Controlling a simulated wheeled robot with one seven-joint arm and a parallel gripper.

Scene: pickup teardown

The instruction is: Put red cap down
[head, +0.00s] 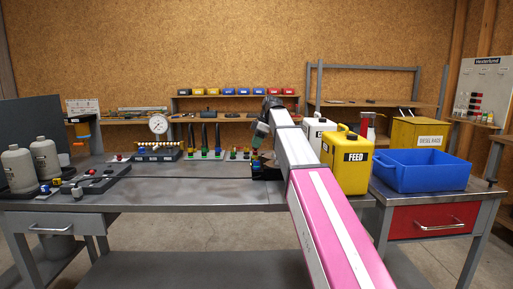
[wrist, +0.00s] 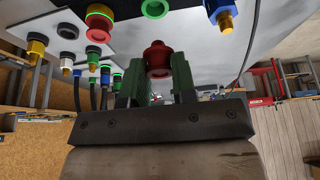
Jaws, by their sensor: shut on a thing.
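The red cap (wrist: 158,58) is held between the two green fingers of my gripper (wrist: 156,78) in the wrist view. It is a small round red piece with a flange. In the head view my gripper (head: 262,132) is over the back of the grey workbench, beside a small panel of coloured fittings. The cap cannot be made out there. In the wrist view a light plate (wrist: 60,20) with several coloured fittings lies close to the gripper. A red and green fitting (wrist: 100,20) is left of the cap. I cannot tell whether the cap touches any surface.
A yellow FEED can (head: 347,165) and a white can (head: 316,130) stand right of my arm. A blue bin (head: 420,172) is on the right bench. A gauge (head: 158,125) and grey bottles (head: 18,168) stand at left. The bench front (head: 190,195) is clear.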

